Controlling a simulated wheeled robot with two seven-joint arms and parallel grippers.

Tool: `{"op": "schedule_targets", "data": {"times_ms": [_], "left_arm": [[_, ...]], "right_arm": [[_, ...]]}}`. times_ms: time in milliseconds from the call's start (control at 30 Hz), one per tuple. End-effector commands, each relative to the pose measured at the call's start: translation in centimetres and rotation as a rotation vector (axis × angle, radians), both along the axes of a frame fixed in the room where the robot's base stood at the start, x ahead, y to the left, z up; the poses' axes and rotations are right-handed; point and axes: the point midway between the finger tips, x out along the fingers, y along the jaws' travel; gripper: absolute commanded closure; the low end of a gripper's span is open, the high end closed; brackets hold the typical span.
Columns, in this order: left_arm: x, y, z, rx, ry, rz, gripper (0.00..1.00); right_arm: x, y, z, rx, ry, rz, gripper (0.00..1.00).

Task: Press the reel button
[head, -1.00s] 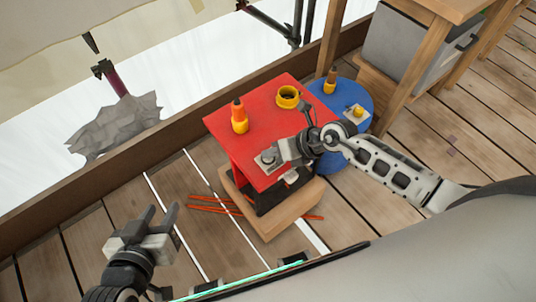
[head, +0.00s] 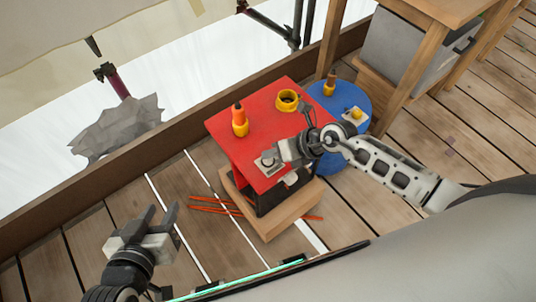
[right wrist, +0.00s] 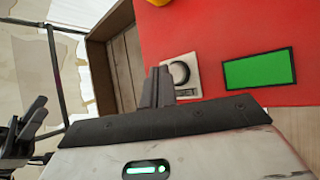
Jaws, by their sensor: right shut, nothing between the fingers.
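A small pale square plate with a round grey button (head: 267,160) sits on the red tabletop (head: 262,110) near its front corner. In the right wrist view the button (right wrist: 180,73) has a dark ring, and a green rectangle (right wrist: 260,68) lies to its right. My right gripper (head: 282,154) is shut and empty, low over the tabletop beside the plate. In the right wrist view its shut fingertips (right wrist: 158,75) overlap the plate's left edge; I cannot tell if they touch it. My left gripper (head: 162,218) is open and empty, off to the left above the deck.
An orange-tipped yellow piece (head: 239,120) and a yellow ring (head: 288,98) stand on the red top. A blue round table (head: 345,93) behind holds a yellow button (head: 356,112) on a plate and a brown-topped piece (head: 330,82). Orange sticks (head: 213,205) lie on the deck.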

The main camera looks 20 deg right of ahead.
Motion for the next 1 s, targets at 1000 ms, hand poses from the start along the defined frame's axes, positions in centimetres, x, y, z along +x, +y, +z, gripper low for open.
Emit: {"op": "schedule_targets", "data": {"times_ms": [1000], "left_arm": [[0.0,0.0,5.6,0.0,0.0,0.0,0.64]], "right_arm": [[0.0,0.0,5.2,0.001,-0.002,-0.001,1.0]]}}
